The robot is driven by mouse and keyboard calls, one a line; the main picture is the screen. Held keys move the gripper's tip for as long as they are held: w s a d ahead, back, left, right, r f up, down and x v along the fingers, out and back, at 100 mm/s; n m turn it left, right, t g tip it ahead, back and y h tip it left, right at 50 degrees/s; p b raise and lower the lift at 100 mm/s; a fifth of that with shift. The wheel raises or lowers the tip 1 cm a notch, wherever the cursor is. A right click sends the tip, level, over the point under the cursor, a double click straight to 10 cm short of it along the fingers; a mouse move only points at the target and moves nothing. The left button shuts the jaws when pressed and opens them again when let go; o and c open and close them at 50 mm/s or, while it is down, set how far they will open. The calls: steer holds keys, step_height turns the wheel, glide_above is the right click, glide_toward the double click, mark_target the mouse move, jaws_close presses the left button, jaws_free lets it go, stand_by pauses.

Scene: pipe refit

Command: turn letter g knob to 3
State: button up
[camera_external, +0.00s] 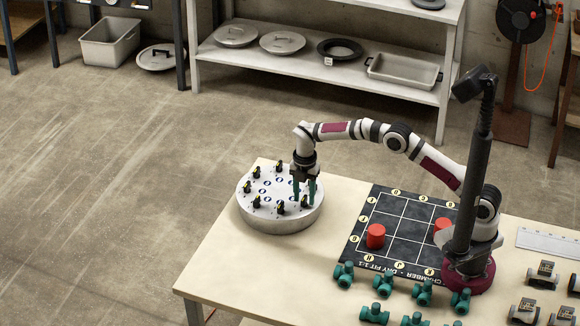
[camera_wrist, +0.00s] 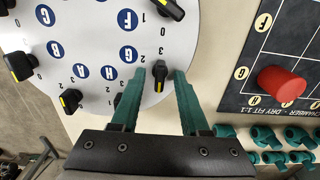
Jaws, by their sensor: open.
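The round white knob panel (camera_external: 281,222) stands at the table's left end; it fills the upper left of the wrist view (camera_wrist: 100,35). It bears several black knobs with yellow marks and blue letter discs. My gripper (camera_external: 303,190) is low over its right part. In the wrist view my gripper (camera_wrist: 158,74) is open, with one black knob (camera_wrist: 160,72) between the teal fingertips and gaps visible on either side. This knob's yellow mark is at its lower end. The blue disc nearest it (camera_wrist: 128,54) looks like G, but is small. Finger contact is not visible.
Other knobs stand close by, one above (camera_wrist: 172,9) and one to the left (camera_wrist: 70,100). Right of the panel lies a black grid board (camera_external: 392,228) with a red cylinder (camera_external: 375,236). Teal fittings (camera_external: 383,284) stand along the table's front.

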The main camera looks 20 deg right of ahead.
jaws_close()
